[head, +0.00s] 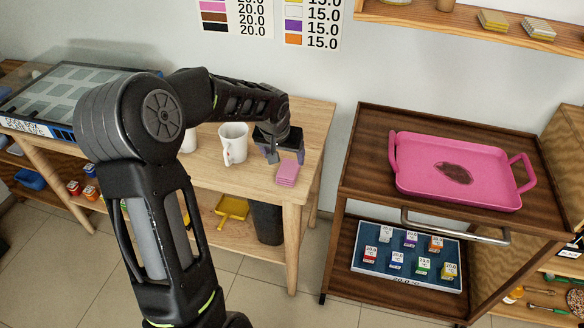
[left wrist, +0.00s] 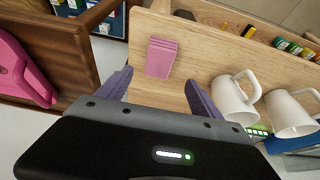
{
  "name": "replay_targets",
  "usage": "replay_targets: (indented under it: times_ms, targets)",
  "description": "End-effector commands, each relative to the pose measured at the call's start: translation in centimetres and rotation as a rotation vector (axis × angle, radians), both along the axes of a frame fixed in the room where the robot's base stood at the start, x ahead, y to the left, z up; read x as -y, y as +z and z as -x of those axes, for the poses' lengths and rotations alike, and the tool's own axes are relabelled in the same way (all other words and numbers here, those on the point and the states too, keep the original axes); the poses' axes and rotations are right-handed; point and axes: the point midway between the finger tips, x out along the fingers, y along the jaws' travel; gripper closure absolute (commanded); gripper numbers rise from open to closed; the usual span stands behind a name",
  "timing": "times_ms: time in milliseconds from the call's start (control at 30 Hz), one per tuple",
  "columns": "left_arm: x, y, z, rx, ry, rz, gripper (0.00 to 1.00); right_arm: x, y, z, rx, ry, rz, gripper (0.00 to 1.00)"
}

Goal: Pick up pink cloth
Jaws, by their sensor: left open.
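The pink cloth (head: 287,173) lies as a small folded stack near the right front corner of the wooden table (head: 312,128). In the left wrist view the cloth (left wrist: 161,57) sits beyond the fingertips, between the lines of the two fingers. My left gripper (head: 282,150) is open and empty, above the table just behind the cloth. It also shows in the left wrist view (left wrist: 158,82), its two purple-grey fingers spread apart. My right gripper is in neither view.
A white mug (head: 233,143) stands left of my gripper, with another white one partly behind my arm. A wooden cart (head: 360,165) at right holds a pink tray (head: 420,180) on top and a blue tray of labelled blocks (head: 366,262) below. A dark bin (head: 267,222) stands under the table.

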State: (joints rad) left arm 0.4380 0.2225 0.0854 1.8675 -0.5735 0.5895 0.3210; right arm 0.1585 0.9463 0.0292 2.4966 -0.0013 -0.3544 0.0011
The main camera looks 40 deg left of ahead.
Motion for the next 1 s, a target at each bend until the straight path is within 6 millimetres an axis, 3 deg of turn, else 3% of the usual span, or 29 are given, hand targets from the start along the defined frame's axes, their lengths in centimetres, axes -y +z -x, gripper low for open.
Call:
replay_targets:
  times_ms: [400,767,1000]
  targets:
    - [-0.2,-2.5,-0.9,-0.001,-0.002,0.002,0.25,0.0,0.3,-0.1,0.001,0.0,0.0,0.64]
    - [-0.2,-2.9,-1.1,-0.002,-0.003,0.002,0.25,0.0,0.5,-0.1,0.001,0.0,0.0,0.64]
    - [-0.5,-6.0,-2.1,-0.004,-0.003,0.004,0.25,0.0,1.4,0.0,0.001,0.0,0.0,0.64]
